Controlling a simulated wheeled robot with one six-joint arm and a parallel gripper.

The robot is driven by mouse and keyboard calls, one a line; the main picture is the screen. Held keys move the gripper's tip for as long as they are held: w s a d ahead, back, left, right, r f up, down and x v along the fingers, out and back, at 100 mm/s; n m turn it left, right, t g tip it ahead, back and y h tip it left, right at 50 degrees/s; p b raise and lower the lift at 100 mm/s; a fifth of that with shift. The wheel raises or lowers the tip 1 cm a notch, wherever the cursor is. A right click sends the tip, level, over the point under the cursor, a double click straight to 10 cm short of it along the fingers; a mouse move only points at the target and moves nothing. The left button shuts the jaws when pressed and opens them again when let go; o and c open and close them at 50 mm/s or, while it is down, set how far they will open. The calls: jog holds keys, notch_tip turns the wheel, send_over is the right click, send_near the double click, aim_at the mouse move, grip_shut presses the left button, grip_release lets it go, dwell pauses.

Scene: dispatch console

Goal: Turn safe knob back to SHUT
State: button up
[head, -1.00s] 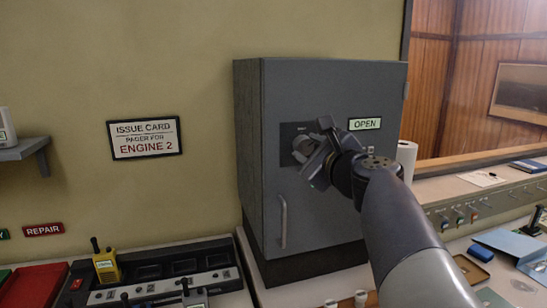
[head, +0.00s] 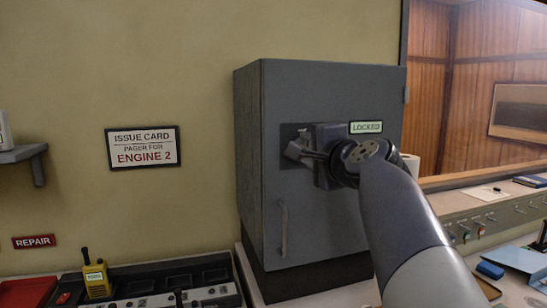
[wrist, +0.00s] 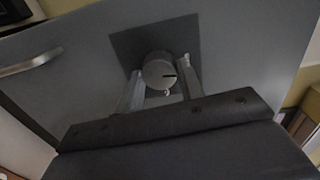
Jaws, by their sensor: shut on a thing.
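The grey safe (head: 330,95) stands closed against the wall, and its small display (head: 366,127) reads LOCKED. In the wrist view the round grey safe knob (wrist: 158,72) sits on a dark square plate (wrist: 190,38), with a dark mark at the right of its face. My gripper (wrist: 160,82) is shut on the knob, one finger on each side. In the head view my gripper (head: 302,152) reaches the knob from the right and hides most of it.
The safe's door handle (head: 284,228) is below the knob. At the lower left are a yellow pager (head: 96,279) and a charger rack (head: 180,285). A counter with switches (head: 480,222) is at the right.

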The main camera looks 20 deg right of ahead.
jog(key=shift+f+n+b, duration=0.1)
jog(key=shift+n+b, duration=0.2)
jog(key=shift+n, duration=0.3)
jog(key=o, duration=1)
jog(key=shift+s, duration=0.1)
